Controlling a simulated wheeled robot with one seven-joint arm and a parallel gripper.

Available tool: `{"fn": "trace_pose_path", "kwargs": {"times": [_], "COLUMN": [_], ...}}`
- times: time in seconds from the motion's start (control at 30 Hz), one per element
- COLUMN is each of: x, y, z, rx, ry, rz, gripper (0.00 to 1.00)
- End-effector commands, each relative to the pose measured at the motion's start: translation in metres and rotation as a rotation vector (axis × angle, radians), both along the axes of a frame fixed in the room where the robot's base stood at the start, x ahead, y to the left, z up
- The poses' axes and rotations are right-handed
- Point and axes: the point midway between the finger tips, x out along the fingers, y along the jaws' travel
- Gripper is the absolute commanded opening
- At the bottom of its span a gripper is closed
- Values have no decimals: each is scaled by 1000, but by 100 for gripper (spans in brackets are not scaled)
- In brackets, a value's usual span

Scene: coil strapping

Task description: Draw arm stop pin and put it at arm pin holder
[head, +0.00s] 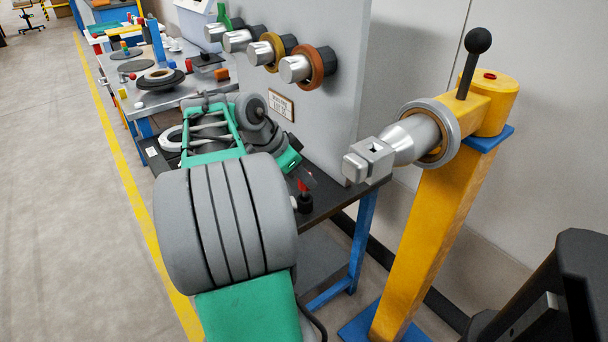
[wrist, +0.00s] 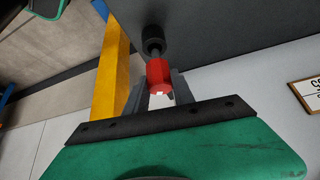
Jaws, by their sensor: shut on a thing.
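The arm stop pin shows as a red grip (wrist: 158,75) between my gripper's fingers in the wrist view. My gripper (wrist: 159,86) is shut on it. In the head view the red pin (head: 303,187) is small, just beyond my green wrist, and my gripper (head: 306,179) is partly hidden there. A black round holder (head: 304,204) stands on the dark bench under the pin; in the wrist view a black cylinder (wrist: 153,40) lines up with the red grip. I cannot tell how deep the pin sits in it.
A yellow post (head: 425,240) carries a metal mandrel (head: 410,140), a black-ball lever (head: 478,42) and a red spot (head: 490,76) on top. The dark bench (head: 335,195) stands beside a grey panel (head: 335,60) with several metal stubs. A cluttered table (head: 160,97) lies further back.

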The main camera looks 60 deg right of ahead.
Motion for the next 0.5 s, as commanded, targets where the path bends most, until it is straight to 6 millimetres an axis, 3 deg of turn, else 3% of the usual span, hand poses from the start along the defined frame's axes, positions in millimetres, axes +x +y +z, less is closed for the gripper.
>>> {"fn": "trace_pose_path", "kwargs": {"times": [0.5], "x": [0], "y": [0], "z": [-17], "rx": [0], "ry": [0], "rz": [-1], "gripper": [0]}}
